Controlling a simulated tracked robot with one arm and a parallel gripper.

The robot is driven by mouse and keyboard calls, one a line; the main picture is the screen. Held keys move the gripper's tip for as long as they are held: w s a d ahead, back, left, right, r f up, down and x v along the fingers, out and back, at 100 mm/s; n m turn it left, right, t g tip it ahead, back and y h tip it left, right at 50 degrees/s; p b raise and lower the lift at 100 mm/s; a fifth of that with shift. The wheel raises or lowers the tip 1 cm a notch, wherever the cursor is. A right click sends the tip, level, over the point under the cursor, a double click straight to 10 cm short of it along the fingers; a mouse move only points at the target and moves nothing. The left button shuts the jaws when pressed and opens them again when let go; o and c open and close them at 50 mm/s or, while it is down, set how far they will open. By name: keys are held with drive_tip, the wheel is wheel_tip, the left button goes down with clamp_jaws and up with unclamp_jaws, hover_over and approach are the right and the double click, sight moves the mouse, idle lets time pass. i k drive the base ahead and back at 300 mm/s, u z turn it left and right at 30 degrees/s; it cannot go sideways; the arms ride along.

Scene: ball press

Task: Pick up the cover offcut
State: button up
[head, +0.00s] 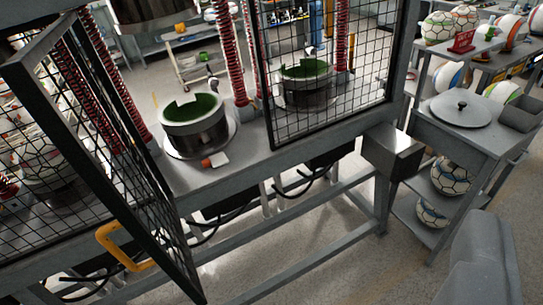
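A small flat white piece with an orange-red end (215,160), which looks like the cover offcut, lies on the grey press bed (190,183). It is just in front of the round press mould (194,134), which has a green inside and a notched rim. The open mesh door is to its left and the other mesh panel to its right. A grey part of my own arm shows at the bottom right, well away from the piece. My gripper's fingertips are not in view.
The mesh door (105,160) with a yellow handle (121,247) swings out toward me on the left. A mesh panel (325,75) covers the right mould. A grey box (393,150) juts out at the right. A shelf cart (466,140) holds balls and a round lid (461,108).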

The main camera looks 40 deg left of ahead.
sight(219, 160)
drive_tip(key=z, duration=0.75)
drive_tip(key=i, duration=2.05)
drive_tip(key=u, duration=3.15)
drive_tip(key=i, duration=1)
